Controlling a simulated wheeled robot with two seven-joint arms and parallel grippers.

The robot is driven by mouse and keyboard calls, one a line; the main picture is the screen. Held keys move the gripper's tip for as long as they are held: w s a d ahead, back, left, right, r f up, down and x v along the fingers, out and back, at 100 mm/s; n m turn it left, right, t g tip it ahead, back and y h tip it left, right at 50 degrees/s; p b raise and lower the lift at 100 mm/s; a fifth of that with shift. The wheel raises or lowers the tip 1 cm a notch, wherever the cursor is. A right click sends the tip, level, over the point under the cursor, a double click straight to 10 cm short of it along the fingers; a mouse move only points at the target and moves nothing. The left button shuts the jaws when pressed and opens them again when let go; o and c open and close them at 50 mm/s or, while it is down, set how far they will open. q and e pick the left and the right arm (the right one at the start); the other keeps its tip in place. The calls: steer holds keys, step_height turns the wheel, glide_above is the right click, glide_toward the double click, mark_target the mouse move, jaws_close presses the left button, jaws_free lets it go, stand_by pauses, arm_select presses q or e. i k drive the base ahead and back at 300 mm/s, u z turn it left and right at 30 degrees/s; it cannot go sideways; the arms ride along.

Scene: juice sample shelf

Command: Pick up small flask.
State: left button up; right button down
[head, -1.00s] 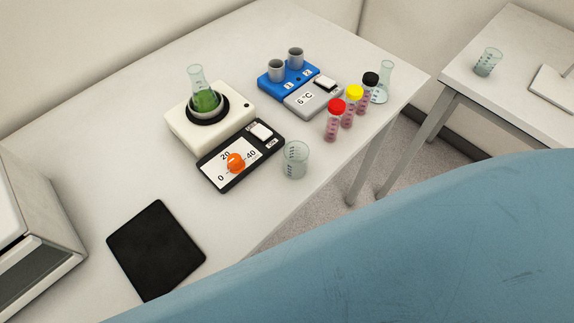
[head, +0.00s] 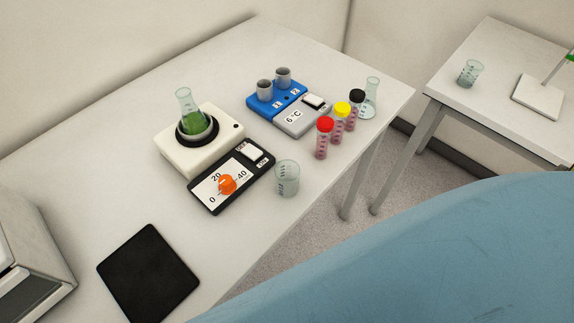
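A small clear conical flask (head: 370,99) stands upright near the far right corner of the white table, just behind the capped vials. It looks empty. Another conical flask (head: 189,116) with green liquid sits in the black ring of a white heating device (head: 170,155). Neither of my grippers shows in the head view.
Vials with red (head: 322,140), yellow (head: 341,124) and black (head: 355,110) caps stand in a row before the clear flask. A beaker (head: 287,178) is near the table's front edge. A blue and grey cooling unit (head: 276,97) stands behind. A blue surface (head: 430,255) fills the lower right.

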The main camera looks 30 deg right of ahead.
mark_target(194, 121)
steer(key=z, duration=0.75)
steer(key=k, duration=0.8)
steer(key=z, duration=0.1)
